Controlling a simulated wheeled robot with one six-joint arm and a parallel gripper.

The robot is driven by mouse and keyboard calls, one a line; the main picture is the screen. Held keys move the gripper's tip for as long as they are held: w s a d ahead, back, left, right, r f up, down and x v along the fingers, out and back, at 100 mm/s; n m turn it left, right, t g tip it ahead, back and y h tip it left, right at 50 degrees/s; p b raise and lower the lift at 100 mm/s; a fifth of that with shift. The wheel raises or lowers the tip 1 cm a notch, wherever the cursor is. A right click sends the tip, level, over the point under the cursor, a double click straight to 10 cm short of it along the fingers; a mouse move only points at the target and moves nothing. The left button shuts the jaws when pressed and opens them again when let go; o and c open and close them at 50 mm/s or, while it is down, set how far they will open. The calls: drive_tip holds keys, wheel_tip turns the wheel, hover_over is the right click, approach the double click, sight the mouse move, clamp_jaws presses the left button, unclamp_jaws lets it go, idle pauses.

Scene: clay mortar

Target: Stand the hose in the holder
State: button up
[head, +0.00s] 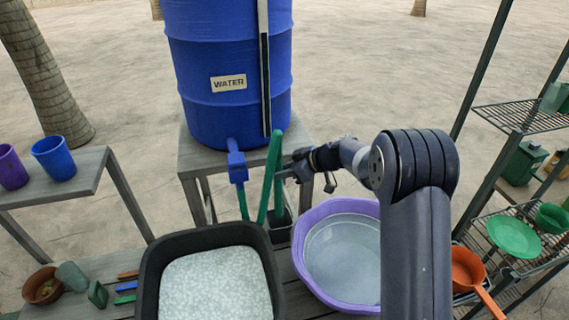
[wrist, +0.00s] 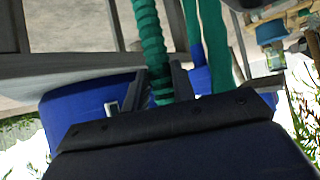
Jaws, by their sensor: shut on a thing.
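The green hose (head: 269,180) stands nearly upright in front of the blue barrel, its upper end rising above my gripper (head: 285,173). In the wrist view its ribbed length (wrist: 151,42) passes between my two fingers (wrist: 160,88), which are shut on it. A second green stretch (head: 279,193) runs down beside it, and smoother green lengths (wrist: 216,45) show at right in the wrist view. A dark open box, seemingly the holder (head: 283,228), stands below, between the black basin and the purple tub. I cannot tell whether the hose's lower end is inside it.
The blue water barrel (head: 224,112) stands on a grey stand (head: 188,163), with a blue tap (head: 237,167) facing me. A black basin (head: 150,256) and a purple tub (head: 312,214) flank the holder closely. Wire shelves (head: 520,118) stand at right, a cup table (head: 88,166) at left.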

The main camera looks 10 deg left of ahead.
sight(282, 198)
wheel_tip(282, 198, down, 11)
drive_tip(key=b, duration=1.4)
drive_tip(key=shift+f+b, duration=0.2)
drive_tip(key=shift+b, duration=0.1)
drive_tip(key=o, duration=1)
drive_tip(key=shift+o, duration=0.5)
drive_tip(key=o, duration=0.7)
drive_tip(key=shift+o, duration=0.2)
drive_tip(key=a+r+b+v, duration=0.1)
drive_tip(key=v, duration=0.9)
drive_tip(key=shift+r, duration=0.25)
